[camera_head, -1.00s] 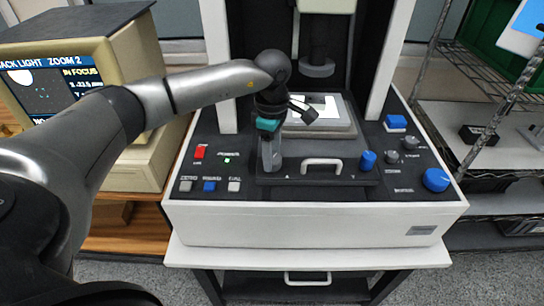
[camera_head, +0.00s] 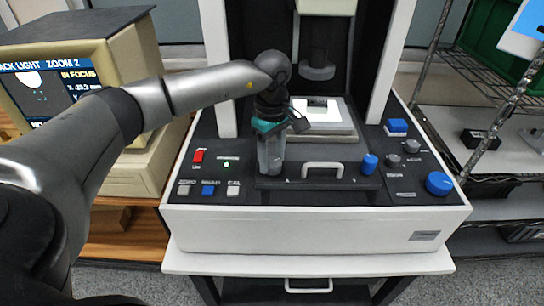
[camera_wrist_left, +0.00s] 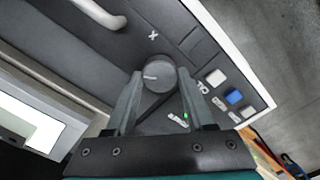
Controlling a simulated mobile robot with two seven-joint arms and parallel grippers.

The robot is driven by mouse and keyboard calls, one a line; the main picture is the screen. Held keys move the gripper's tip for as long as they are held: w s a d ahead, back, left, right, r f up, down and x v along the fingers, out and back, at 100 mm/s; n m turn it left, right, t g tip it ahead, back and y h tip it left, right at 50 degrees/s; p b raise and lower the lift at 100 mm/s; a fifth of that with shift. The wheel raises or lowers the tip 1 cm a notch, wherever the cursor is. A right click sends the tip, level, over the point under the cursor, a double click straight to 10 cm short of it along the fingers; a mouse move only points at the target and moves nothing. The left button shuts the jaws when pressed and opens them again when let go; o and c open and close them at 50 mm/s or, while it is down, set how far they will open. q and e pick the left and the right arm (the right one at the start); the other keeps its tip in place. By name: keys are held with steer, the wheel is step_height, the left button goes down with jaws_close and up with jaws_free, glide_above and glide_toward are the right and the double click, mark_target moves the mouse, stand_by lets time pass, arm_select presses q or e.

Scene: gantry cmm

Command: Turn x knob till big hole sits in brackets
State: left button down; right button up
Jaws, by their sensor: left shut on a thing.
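The x knob (camera_wrist_left: 154,77) is a dark grey round knob with a pale pointer line, beside a white "X" on the black panel. My left gripper (camera_wrist_left: 160,82) is shut on this knob, one finger on each side. In the head view the left gripper (camera_head: 270,160) points down at the panel's front left and hides the knob. The monitor (camera_head: 38,92) shows a white disc at the upper left of its dark picture, with "IN FOCUS" and an X reading beside it. The brackets are too small to tell clearly against the disc. The stage (camera_head: 325,132) carries a bright white lit area.
A white handle (camera_head: 322,168) and a blue knob (camera_head: 369,162) stand right of my gripper. Buttons (camera_head: 208,190) line the panel's front left. A large blue knob (camera_head: 438,183) is at the right. White gantry columns rise behind; a wire rack (camera_head: 500,90) stands right.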

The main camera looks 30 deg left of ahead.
mark_target(272, 161)
arm_select(q)
steer(key=shift+r, duration=0.1)
steer(key=shift+c, duration=1.3)
jaws_free()
step_height(272, 161, up, 15)
steer(key=p, duration=0.1)
